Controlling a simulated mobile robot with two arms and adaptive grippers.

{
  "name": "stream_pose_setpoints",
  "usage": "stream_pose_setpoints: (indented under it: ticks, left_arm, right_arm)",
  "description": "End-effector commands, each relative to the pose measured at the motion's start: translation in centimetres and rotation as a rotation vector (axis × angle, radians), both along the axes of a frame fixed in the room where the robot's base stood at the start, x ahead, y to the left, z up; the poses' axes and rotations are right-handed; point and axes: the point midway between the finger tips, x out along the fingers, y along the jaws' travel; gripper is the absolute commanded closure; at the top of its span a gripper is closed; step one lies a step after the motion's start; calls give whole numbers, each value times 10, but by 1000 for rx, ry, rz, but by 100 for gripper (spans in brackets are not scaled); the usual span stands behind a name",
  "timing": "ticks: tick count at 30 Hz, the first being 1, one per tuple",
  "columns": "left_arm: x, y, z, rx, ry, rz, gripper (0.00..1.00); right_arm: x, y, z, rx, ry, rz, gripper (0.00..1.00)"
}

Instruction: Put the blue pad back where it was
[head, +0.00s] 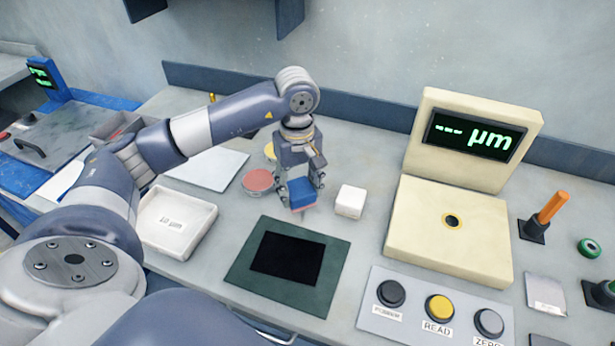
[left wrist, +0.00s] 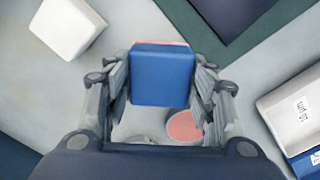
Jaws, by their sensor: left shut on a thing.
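The blue pad (head: 303,198) is a small block with a reddish underside. My left gripper (head: 301,190) points down and is shut on it, one finger on each side. In the left wrist view the pad (left wrist: 163,78) sits between the fingers of the left gripper (left wrist: 160,88). It is over the bench, between a red disc (head: 258,180) and a white block (head: 350,201). I cannot tell whether its underside touches the bench. My right gripper is not in view.
A green mat (head: 250,284) with a black centre lies in front. A white tray (head: 205,232) labelled in µm stands left, a white sheet (head: 208,168) behind it. A cream gauge (head: 425,235) reads dashes; a button panel (head: 415,314) lies before it. A yellow disc (head: 269,151) is behind.

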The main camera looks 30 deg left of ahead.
Motion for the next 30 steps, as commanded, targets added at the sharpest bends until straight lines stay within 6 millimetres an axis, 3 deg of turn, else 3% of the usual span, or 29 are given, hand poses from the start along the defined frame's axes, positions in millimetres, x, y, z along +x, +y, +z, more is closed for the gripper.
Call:
stream_pose_setpoints:
  ticks: [6, 10, 17, 24, 30]
  left_arm:
    - [36, 8, -1, -1, 2, 2, 71]
    - [48, 11, -4, -1, 1, 1, 71]
    - [53, 13, -10, 1, 3, 0, 71]
    - [53, 13, -38, 0, 4, 0, 71]
    - [53, 13, -41, 1, 0, 0, 71]
  right_arm:
    - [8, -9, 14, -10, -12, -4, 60]
    - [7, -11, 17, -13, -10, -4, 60]
    - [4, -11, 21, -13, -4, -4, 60]
    - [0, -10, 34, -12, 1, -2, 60]
    - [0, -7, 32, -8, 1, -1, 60]
